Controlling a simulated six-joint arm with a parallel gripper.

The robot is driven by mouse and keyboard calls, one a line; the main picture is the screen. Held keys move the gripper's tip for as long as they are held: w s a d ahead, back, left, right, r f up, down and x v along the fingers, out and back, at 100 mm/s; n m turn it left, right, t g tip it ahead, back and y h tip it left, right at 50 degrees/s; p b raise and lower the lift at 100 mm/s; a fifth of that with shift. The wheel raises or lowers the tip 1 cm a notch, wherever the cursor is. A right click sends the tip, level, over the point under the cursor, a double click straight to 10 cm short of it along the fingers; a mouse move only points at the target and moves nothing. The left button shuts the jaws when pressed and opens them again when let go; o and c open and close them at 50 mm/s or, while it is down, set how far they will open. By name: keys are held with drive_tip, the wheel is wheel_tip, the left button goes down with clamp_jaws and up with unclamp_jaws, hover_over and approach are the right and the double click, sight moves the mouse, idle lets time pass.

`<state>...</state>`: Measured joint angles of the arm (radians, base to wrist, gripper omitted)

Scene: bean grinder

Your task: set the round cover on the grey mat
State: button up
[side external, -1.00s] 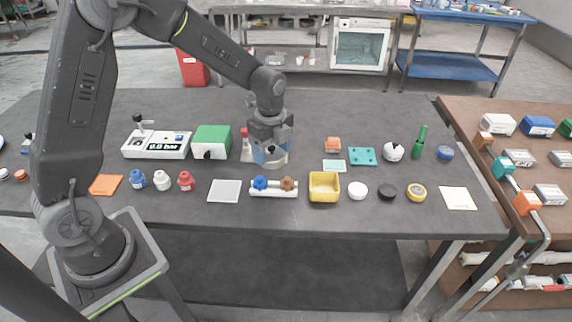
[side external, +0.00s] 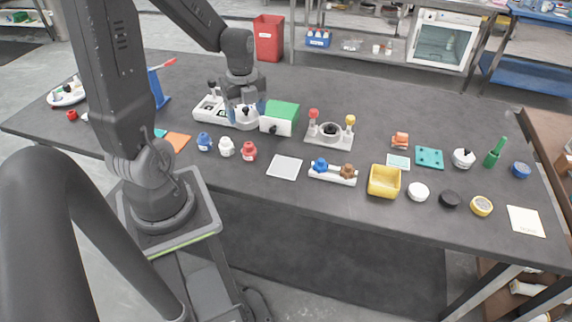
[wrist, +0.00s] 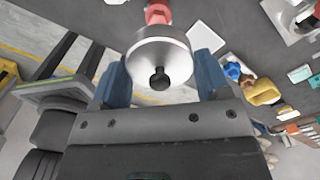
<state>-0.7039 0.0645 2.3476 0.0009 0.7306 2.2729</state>
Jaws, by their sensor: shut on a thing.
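The round cover (wrist: 160,50) is a silver disc with a black knob, seen close up in the wrist view. My gripper (wrist: 162,78) is shut on it, with a blue finger on each side. In the side view my gripper (side external: 246,112) points down and holds the cover (side external: 244,121) by the white gauge box and left of the green box. The height of the cover above the table is hard to tell. The grey mat (side external: 285,167) is a bare light square on the table, to the right and nearer the camera. It also shows in the wrist view (wrist: 206,38).
The grinder base (side external: 328,134), with red and yellow knobs, stands uncovered to the right of the green box (side external: 283,112). Blue, white and red small bottles (side external: 227,147) stand left of the mat.

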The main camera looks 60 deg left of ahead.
drive_tip(key=shift+s+f, duration=0.15)
drive_tip(key=shift+s, duration=0.4)
hover_over(285, 167)
wheel_tip(285, 167, down, 7)
drive_tip(key=shift+f, duration=2)
drive_tip(key=shift+f, duration=0.1)
drive_tip(key=o, duration=1)
drive_tip(key=shift+c, duration=0.2)
